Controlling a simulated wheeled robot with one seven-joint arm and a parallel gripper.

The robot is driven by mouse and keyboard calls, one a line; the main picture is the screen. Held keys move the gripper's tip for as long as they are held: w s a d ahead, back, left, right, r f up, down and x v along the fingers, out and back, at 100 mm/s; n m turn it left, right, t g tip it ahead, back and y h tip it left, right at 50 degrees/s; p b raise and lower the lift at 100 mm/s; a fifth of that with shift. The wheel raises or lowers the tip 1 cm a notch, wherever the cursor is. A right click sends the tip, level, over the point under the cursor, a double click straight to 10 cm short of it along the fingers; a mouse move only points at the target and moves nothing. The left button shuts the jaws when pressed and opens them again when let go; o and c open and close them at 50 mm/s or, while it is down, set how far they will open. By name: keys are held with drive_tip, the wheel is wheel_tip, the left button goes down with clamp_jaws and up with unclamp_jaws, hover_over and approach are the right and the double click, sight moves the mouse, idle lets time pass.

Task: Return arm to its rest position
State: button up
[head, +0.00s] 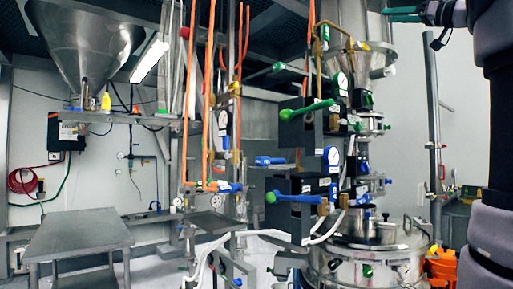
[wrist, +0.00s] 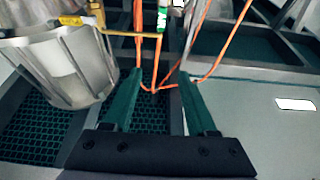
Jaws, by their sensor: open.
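My gripper shows in the wrist view (wrist: 160,88) with its two green fingers spread wide apart and nothing between them. Beyond the fingers hang orange hoses (wrist: 205,55), and their contact with the fingers cannot be told. In the head view my gripper (head: 391,14) is at the top right edge, raised high beside the steel hopper (head: 378,62). My arm runs down the right side of the head view.
A panel with green-handled (head: 305,110) and blue-handled valves and gauges stands in the centre, above a steel vessel (head: 375,250). A large funnel (head: 80,45) hangs at upper left. A bare metal table (head: 75,235) stands at lower left. An orange object (head: 441,266) is at lower right.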

drive_tip(key=s+a+f+m+g+h, duration=0.1)
drive_tip(key=a+f+m+g+h, duration=0.15)
drive_tip(key=a+f, duration=0.4)
drive_tip(key=a+f+m+g+h, duration=0.1)
drive_tip(key=a+f+m+g, duration=0.15)
drive_tip(key=f, duration=0.75)
drive_tip(key=s+a+f+m+g+h, duration=0.1)
drive_tip(key=a+f+m+h, duration=0.15)
drive_tip(key=a+f, duration=0.4)
drive_tip(key=s+f+m+g+h, duration=0.1)
drive_tip(key=s+f, duration=0.3)
drive_tip(key=f, duration=0.5)
drive_tip(key=s+a+f+m+g+h, duration=0.1)
drive_tip(key=s+f, duration=0.4)
drive_tip(key=f, duration=0.5)
drive_tip(key=s+f+m+g+h, duration=0.2)
drive_tip(key=s+f+h, duration=0.1)
drive_tip(key=f, duration=0.6)
drive_tip(key=shift+s+a+f+h, duration=0.15)
drive_tip(key=shift+s+a+h, duration=0.25)
drive_tip(key=shift+s, duration=0.25)
